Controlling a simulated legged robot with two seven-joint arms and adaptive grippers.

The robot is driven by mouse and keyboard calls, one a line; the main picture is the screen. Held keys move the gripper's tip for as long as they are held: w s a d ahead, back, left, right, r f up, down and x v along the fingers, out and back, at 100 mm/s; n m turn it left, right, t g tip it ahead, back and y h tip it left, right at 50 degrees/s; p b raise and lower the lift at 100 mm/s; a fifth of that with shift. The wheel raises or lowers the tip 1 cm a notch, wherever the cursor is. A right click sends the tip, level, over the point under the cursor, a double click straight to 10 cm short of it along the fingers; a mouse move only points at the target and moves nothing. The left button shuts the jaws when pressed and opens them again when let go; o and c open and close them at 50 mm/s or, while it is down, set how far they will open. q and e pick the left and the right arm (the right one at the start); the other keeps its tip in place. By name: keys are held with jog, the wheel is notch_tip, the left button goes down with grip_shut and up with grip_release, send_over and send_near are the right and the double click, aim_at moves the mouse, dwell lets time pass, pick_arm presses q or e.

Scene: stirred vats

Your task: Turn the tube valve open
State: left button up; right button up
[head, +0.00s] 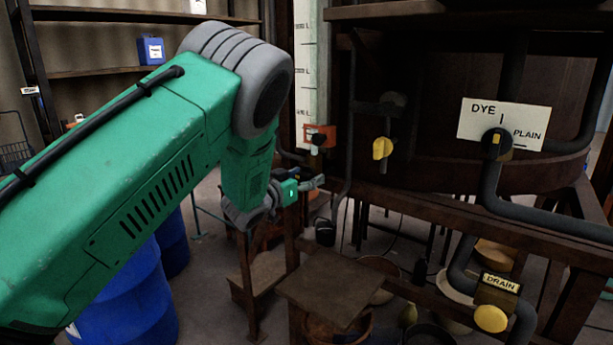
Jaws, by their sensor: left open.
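A red-orange valve block (326,131) with a small dark handle (318,140) sits at the foot of the pale marked level tube (308,70). I cannot tell how its handle is set. My left gripper (316,183) is open and empty, below the valve block and apart from it in the picture. My green left arm hides part of the space to the left. My right gripper is out of view.
A DYE/PLAIN plate (503,124) has a black selector knob. A yellow DRAIN valve (491,318) is lower right. Blue drums (125,300) stand left; a wooden stool (330,287) stands below.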

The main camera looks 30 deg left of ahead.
pick_arm(q)
jog(key=shift+w, duration=0.1)
jog(key=shift+a+f, duration=0.1)
jog(key=shift+a, duration=0.5)
jog(key=shift+c, duration=0.8)
jog(key=shift+a, duration=0.2)
jog(key=c, duration=1)
jog(key=shift+d, duration=0.45)
jog(key=shift+a+n+p, duration=0.3)
jog(key=shift+n+p, duration=0.15)
jog(key=shift+n, duration=0.55)
jog(key=n, duration=0.2)
jog(key=shift+r+n+p, duration=0.2)
jog(key=shift+n+p, duration=0.1)
jog(key=shift+p, duration=0.1)
jog(key=n, duration=0.3)
jog(key=shift+n, duration=0.3)
jog(key=n, duration=0.4)
jog(key=shift+f+n+b, duration=0.15)
jog(key=shift+n+b, duration=0.15)
jog(key=shift+b, duration=0.05)
jog(key=n+b, duration=0.2)
jog(key=n, duration=0.3)
jog(key=shift+b, duration=0.35)
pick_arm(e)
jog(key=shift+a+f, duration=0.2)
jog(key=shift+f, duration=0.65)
pick_arm(q)
jog(key=shift+f+n, duration=0.1)
jog(key=shift+n, duration=0.2)
